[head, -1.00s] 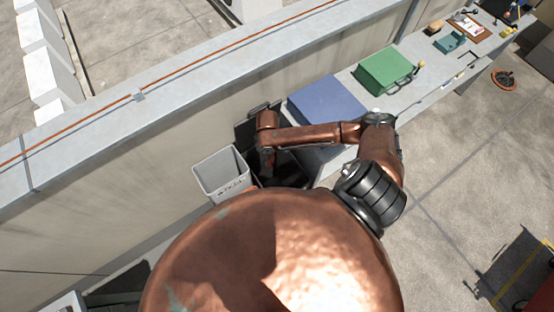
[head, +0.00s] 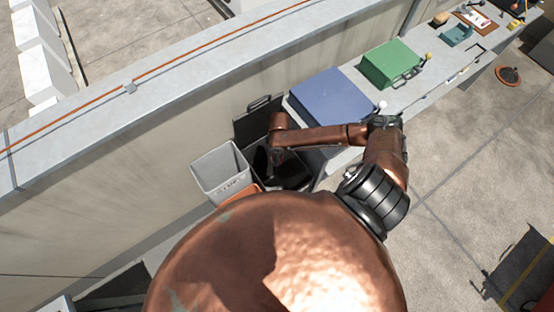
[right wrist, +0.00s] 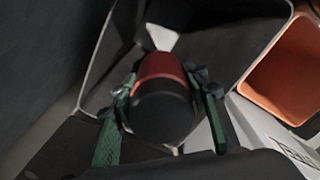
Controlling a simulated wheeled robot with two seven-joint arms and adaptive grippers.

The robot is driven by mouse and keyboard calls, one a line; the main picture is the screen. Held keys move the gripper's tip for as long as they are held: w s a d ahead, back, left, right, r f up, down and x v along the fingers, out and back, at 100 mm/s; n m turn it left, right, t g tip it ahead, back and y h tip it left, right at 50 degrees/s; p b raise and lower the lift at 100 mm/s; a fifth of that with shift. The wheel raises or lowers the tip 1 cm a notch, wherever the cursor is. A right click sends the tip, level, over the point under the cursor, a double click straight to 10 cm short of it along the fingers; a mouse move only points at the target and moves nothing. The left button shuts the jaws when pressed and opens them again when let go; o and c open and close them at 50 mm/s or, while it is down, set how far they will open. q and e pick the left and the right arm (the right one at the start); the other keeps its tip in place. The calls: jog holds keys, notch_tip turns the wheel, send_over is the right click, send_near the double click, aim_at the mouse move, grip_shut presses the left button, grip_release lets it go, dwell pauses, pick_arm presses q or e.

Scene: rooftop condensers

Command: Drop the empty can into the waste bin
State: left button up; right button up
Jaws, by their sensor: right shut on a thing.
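A red and black can (right wrist: 161,97) is between the green-edged fingers of my right gripper (right wrist: 165,100) in the right wrist view. The fingers are shut on its sides, and its dark end faces the camera. Behind it is the open mouth of a grey-walled bin (right wrist: 212,45); I cannot tell if the can is inside the rim. In the head view my right arm reaches left and down over a black open bin (head: 296,172). The right gripper and can cannot be made out there. My left gripper is not in view.
A pale grey bin (head: 220,172) stands left of the black one, with an orange-lined container (head: 246,192) partly hidden at its front; its orange inside shows in the right wrist view (right wrist: 287,70). A parapet runs behind. A blue box (head: 332,96) and green box (head: 391,64) sit on the bench.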

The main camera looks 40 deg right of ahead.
jog(key=o, duration=1.2)
jog(key=shift+r, duration=0.1)
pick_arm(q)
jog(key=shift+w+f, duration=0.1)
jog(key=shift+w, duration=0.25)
pick_arm(e)
notch_tip(320, 180, up, 12)
jog(key=shift+s+f, duration=0.1)
jog(key=shift+f, duration=0.05)
